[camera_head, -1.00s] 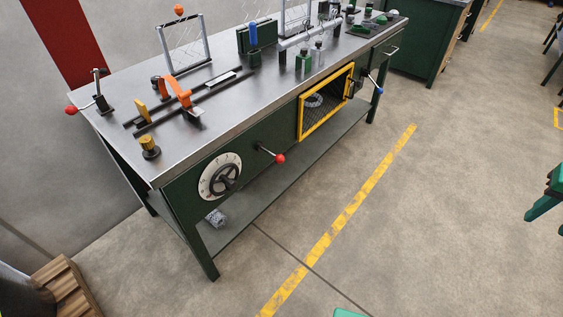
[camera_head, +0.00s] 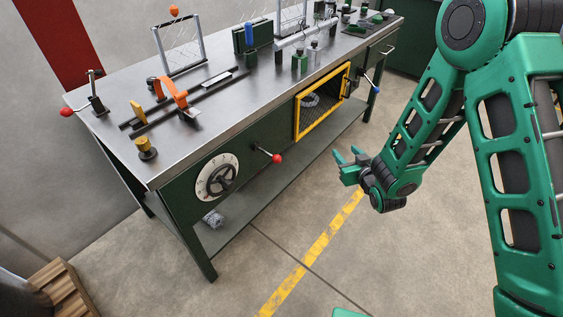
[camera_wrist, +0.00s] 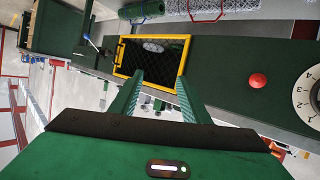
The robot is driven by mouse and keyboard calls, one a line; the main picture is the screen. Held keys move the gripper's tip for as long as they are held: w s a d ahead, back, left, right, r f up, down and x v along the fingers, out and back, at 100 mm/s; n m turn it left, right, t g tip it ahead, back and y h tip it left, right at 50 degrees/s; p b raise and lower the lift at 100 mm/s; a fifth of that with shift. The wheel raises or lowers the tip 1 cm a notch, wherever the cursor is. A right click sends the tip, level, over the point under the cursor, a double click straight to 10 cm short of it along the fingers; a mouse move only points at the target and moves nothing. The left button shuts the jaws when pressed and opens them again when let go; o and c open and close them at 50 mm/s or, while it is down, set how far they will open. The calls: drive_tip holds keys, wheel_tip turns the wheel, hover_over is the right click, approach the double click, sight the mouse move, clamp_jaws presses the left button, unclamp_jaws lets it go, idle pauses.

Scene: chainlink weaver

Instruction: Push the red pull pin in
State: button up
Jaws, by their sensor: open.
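The red pull pin (camera_head: 277,158) is a red ball on a thin metal rod. It sticks out of the dark green front panel of the bench, between the dial and the yellow-framed mesh hatch. In the wrist view the red ball (camera_wrist: 258,80) shows end-on, right of the fingers. My gripper (camera_head: 347,154) is open and empty, in the air in front of the bench, right of the pin and apart from it. In the wrist view my two green fingers (camera_wrist: 157,80) point at the yellow-framed hatch, with a gap between them.
The yellow-framed hatch (camera_head: 296,118) is right of the pin; the white dial with a black handwheel (camera_head: 221,176) is left of it. A blue-knobbed lever (camera_head: 377,90) sticks out further right. Another red-knobbed lever (camera_head: 67,111) stands at the bench's left end. The floor in front is clear.

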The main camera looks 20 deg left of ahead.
drive_tip(key=s+a+f+n+y, duration=0.1)
drive_tip(key=s+a+f+y, duration=0.2)
drive_tip(key=s+a, duration=0.3)
drive_tip(key=n+y, duration=0.1)
drive_tip(key=y, duration=0.2)
approach(280, 161)
drive_tip(key=x, duration=1)
clamp_jaws()
